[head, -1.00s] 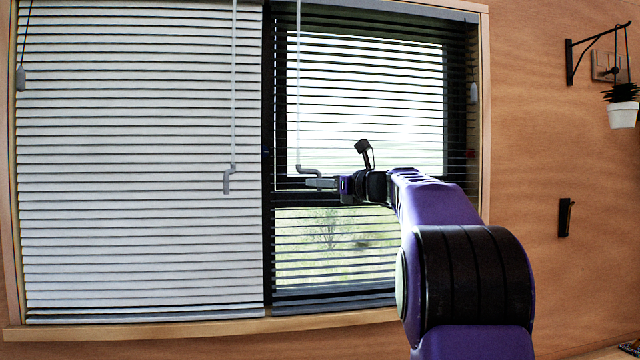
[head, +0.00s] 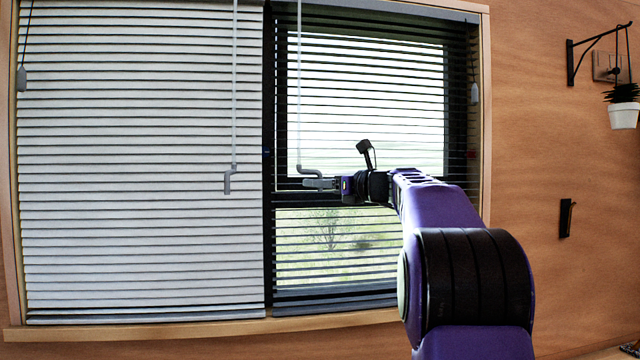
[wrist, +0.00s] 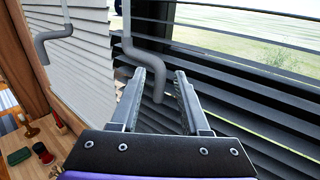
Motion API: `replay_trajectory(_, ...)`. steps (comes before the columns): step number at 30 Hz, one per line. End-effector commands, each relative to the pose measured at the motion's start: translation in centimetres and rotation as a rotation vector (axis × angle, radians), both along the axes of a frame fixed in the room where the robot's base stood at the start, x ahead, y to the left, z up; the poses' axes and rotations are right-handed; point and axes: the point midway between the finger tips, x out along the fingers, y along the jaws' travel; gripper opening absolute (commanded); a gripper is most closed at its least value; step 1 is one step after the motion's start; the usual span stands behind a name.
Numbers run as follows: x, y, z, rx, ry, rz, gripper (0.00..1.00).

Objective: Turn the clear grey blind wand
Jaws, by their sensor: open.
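Two grey wands hang in front of the window blinds, each with a bent crank end. The right wand (head: 299,90) hangs before the right blind; it also shows in the wrist view (wrist: 127,22). The left wand (head: 234,90) hangs before the left blind and also shows in the wrist view (wrist: 66,14). My gripper (head: 308,184) is open at the right wand's crank. In the wrist view, the crank's lower end lies between the spread fingers of my gripper (wrist: 164,80). I cannot tell whether either finger touches it.
The left blind (head: 140,170) has its slats closed. The right blind (head: 370,110) has open slats, with outdoors visible through them. A wooden sill (head: 140,328) runs below. A hanging plant pot (head: 622,115) is at the right wall. Small items stand lower left in the wrist view.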

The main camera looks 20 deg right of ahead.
Motion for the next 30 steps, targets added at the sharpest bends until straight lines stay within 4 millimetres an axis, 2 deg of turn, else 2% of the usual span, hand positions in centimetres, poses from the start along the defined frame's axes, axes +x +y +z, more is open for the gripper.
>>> replay_trajectory(5,-1.8,-0.9,-0.1,-0.001,0.0,-0.003,0.46)
replay_trajectory(21,-13.2,-5.7,0.0,-0.001,-0.002,-0.003,0.46)
replay_trajectory(25,-14.9,-6.4,0.0,-0.001,-0.001,-0.002,0.46)
replay_trajectory(30,-15.9,-6.8,0.1,0.0,-0.002,-0.001,0.46)
